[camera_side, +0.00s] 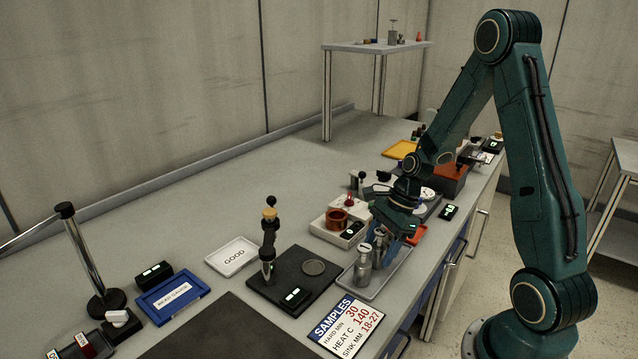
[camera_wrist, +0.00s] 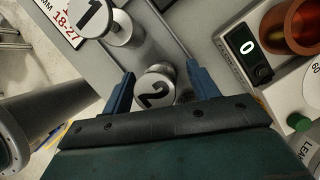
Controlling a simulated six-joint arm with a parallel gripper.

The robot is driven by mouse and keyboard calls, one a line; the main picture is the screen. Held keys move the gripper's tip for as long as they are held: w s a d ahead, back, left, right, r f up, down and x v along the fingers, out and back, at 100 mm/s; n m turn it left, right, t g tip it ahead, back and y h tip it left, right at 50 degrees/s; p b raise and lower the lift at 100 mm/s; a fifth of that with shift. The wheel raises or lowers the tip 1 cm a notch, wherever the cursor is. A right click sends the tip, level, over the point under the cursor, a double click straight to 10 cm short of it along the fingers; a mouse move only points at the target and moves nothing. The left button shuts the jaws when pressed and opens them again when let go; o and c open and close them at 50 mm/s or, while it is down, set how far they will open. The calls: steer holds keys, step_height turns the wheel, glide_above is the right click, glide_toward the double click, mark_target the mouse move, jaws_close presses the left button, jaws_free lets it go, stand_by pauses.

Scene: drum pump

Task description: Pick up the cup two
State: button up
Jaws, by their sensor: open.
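Cup two (camera_wrist: 153,90) is a metal cup with a round lid marked 2. In the wrist view it lies between the blue fingers of my gripper (camera_wrist: 158,88), which are open and apart on either side of it. In the side view cup two (camera_side: 379,241) stands in a grey tray (camera_side: 372,292), partly hidden by my gripper (camera_side: 392,229). Cup one (camera_wrist: 92,18), with a lid marked 1, stands beside it and also shows in the side view (camera_side: 363,268). I cannot tell whether a finger touches cup two.
A SAMPLES sign (camera_side: 345,326) lies in front. A black stand base (camera_side: 312,268) with an upright tool is at left. Bare bench lies farther back.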

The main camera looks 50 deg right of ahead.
steer(key=shift+w+a+f, duration=0.1)
steer(key=shift+a+f, duration=0.1)
steer(key=shift+f, duration=0.25)
steer(key=shift+c, duration=0.2)
steer(key=c, duration=1.1)
steer(key=shift+c, duration=0.2)
steer(key=shift+r, duration=0.2)
step_height(320, 180, up, 20)
steer(key=shift+f, duration=0.15)
stand_by(0.4)
steer(key=shift+r, duration=1.5)
